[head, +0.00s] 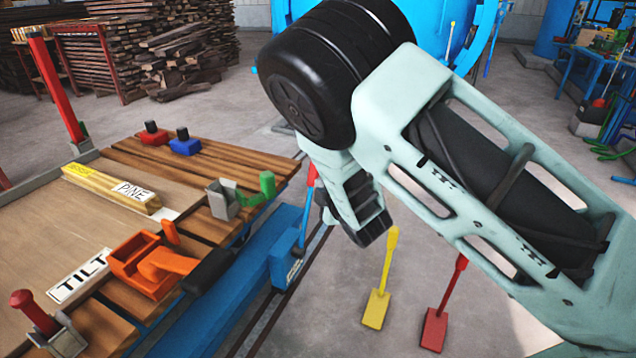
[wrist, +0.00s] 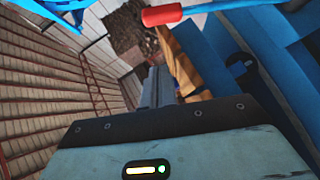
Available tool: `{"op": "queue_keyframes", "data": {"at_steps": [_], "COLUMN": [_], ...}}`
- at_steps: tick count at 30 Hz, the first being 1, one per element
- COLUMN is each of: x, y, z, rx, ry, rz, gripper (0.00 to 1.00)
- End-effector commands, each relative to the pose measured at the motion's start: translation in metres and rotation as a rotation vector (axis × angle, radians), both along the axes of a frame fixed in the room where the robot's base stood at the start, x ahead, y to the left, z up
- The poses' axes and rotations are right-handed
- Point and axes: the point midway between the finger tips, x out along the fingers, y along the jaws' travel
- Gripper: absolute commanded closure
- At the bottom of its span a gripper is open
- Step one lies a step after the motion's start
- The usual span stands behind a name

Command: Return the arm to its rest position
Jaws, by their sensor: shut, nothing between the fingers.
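My arm, pale green with black joints, reaches across the right half of the head view. Its lower end hangs in front of the blue side of the wooden-topped cart (head: 170,338), and the fingertips are not clear there. In the wrist view my gripper (wrist: 156,82) shows as narrow grey fingers close together, with nothing between them. A red-ended lever (wrist: 162,15) is just beyond the fingers in that view; I see a gap between them. A small red lever end also shows beside my arm in the head view.
Yellow (head: 376,308) and red (head: 434,330) pedals stand below my arm. A blue vessel (head: 450,30) is behind it. Open floor lies between.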

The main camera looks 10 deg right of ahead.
Motion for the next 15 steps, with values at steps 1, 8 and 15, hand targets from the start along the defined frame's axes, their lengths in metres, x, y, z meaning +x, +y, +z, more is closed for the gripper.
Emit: {"op": "queue_keyframes", "data": {"at_steps": [1, 8, 15], "x": [-0.001, -0.001, -0.013], "y": [0.0, 0.0, 0.002], "z": [0.0, 0.0, -0.002], "rx": [0.0, 0.0, 0.102], "ry": [0.0, 0.0, 0.113], "rz": [0.0, 0.0, -0.062], "gripper": [1.0, 1.0, 1.0]}}
